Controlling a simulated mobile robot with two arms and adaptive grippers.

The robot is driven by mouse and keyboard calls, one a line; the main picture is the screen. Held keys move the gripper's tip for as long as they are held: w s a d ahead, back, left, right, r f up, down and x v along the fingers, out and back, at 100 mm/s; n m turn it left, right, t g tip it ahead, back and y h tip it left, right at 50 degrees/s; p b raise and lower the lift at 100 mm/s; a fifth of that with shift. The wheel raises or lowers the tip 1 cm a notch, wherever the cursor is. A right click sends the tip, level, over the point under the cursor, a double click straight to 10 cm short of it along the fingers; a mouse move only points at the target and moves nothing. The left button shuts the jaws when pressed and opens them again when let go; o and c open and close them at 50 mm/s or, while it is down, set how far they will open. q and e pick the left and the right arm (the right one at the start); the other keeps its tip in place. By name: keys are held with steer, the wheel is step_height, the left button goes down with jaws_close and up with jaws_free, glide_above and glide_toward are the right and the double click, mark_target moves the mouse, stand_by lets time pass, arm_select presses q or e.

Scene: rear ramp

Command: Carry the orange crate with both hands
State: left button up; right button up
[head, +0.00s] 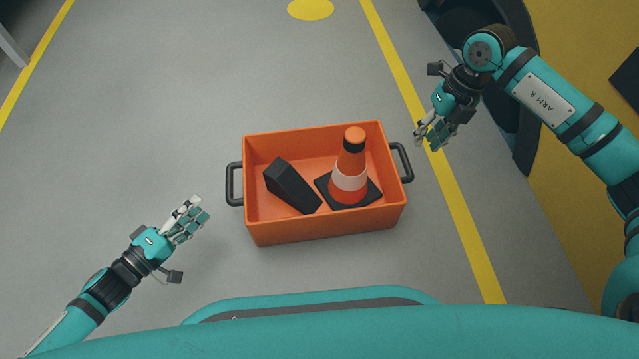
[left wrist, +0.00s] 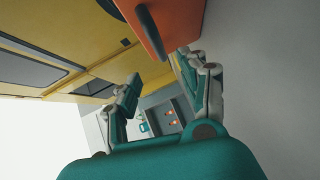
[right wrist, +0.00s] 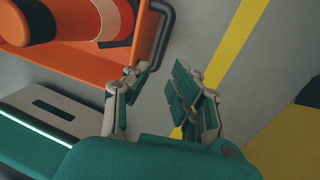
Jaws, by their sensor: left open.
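The orange crate (head: 325,230) stands on the grey floor with a black handle at each end. Its left handle (head: 229,184) also shows in the left wrist view (left wrist: 150,32). Its right handle (head: 403,162) also shows in the right wrist view (right wrist: 164,32). A black wedge (head: 290,185) and an orange and white traffic cone (head: 350,172) are inside the crate. My left gripper (head: 196,216) is open and empty, to the left of the left handle and apart from it. My right gripper (head: 428,140) is open and empty, close to the right handle at its upper right.
A yellow floor line (head: 452,190) runs just right of the crate. A yellow vehicle body (head: 565,200) with a dark wheel (head: 528,150) stands at the right. The floor left of and above the crate is clear, with a yellow spot (head: 310,8) at the top.

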mark_target(228, 178)
arm_select(q)
steer(key=x, duration=1.1)
arm_select(e)
steer(key=f, duration=0.3)
steer(key=a+f, duration=0.1)
steer(key=f, duration=0.3)
steer(key=a+f, duration=0.1)
steer(key=f, duration=0.3)
steer(key=shift+s, duration=0.1)
steer(key=shift+r, duration=0.1)
arm_select(q)
steer(key=c, duration=0.4)
arm_select(e)
steer(key=c, duration=0.4)
arm_select(q)
jaws_close()
arm_select(e)
jaws_close()
